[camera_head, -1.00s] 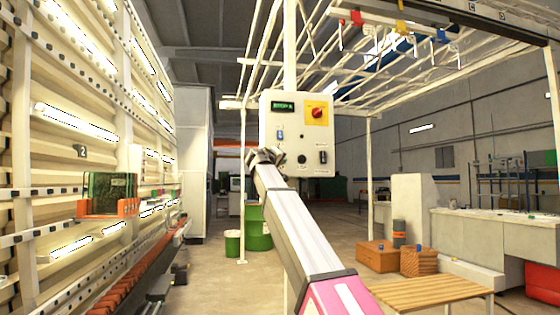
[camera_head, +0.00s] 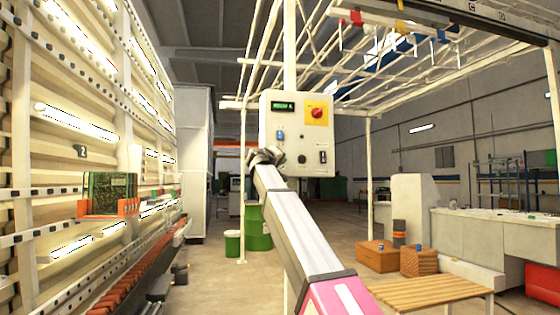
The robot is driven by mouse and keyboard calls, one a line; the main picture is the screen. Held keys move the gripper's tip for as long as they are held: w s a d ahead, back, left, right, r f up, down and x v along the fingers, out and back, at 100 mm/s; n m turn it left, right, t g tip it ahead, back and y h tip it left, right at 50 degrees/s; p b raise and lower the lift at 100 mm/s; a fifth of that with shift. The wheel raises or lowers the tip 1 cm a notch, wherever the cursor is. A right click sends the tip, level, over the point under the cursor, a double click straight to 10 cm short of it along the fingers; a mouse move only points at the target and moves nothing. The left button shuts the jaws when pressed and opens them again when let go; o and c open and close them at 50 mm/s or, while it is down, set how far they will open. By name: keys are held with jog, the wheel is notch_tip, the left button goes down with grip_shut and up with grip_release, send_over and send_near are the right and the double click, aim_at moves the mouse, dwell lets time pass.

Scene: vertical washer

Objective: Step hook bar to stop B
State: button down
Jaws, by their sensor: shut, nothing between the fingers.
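The control box (camera_head: 297,133) hangs on a white post in the middle. It has a green-lit display (camera_head: 283,106) too small to read surely, a red knob on a yellow plate (camera_head: 317,113), a small blue switch (camera_head: 280,134) and dark buttons on its lower part. My gripper (camera_head: 264,156) is shut and empty at the box's lower left edge; I cannot tell whether it touches a button. The hook bar hangs at the upper right with red (camera_head: 355,18), yellow (camera_head: 400,26) and blue (camera_head: 440,36) hooks. A dark overhead beam (camera_head: 470,12) above it carries small letters, C and D among them.
A tall panelled machine with a rack (camera_head: 108,195) stands on the left. Green bins (camera_head: 256,228) stand behind my arm. Wooden boxes (camera_head: 418,262), a slatted bench (camera_head: 432,291) and a long counter (camera_head: 490,235) are on the right. The floor between shows some free room.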

jog(key=shift+w+a, duration=0.15)
jog(key=shift+w, duration=0.3)
dwell(0.4)
dwell(0.3)
jog(key=shift+s+d, duration=0.25)
jog(key=shift+s, duration=0.7)
